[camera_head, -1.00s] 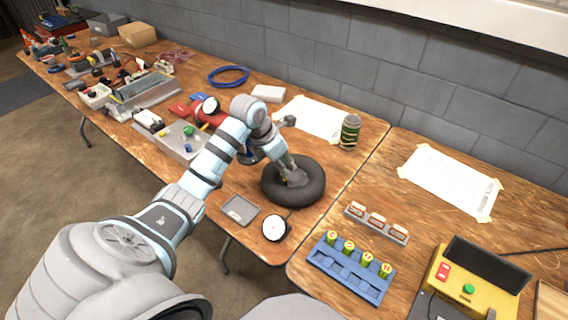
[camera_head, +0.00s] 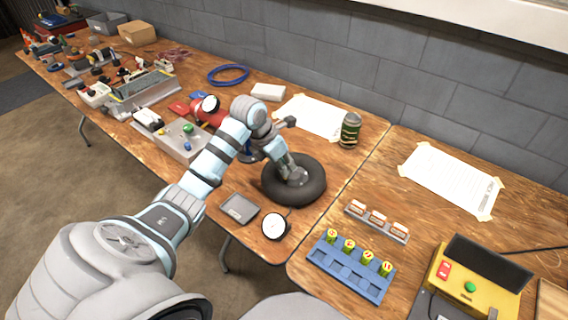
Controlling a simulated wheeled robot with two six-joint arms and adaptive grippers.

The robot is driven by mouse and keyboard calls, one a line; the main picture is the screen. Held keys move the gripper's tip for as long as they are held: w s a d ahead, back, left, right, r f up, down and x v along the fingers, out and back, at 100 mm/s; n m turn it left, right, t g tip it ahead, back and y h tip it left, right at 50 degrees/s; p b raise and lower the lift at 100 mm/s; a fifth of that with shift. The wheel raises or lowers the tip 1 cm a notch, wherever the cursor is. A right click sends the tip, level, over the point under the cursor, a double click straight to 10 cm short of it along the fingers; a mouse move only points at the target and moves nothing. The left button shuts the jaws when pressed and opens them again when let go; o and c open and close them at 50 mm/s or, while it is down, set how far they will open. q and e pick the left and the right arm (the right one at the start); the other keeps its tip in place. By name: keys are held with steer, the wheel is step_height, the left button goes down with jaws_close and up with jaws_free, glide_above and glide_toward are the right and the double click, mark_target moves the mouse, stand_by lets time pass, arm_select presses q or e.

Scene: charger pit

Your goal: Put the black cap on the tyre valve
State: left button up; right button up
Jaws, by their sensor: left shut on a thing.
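The black tyre (camera_head: 312,193) lies flat on the wooden table in the middle of the view. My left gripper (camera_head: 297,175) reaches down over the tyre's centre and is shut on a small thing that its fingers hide. The black cap and the tyre valve cannot be made out; the gripper covers the middle of the tyre. A shallow grey tray (camera_head: 239,208) lies on the table left of the tyre, and no cap can be made out in it. My right gripper is out of view.
A round white gauge (camera_head: 275,227) sits close in front of the tyre. A dark green can (camera_head: 350,131) stands behind it to the right. A blue rack (camera_head: 349,272) with several yellow-green cells is at the front right. A blue hose coil (camera_head: 228,75) lies at the back.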

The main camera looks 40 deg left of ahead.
arm_select(q)
steer(key=shift+f+b, duration=0.65)
steer(key=shift+f, duration=0.3)
steer(key=o, duration=0.8)
steer(key=shift+r, duration=0.1)
steer(key=v, duration=1.2)
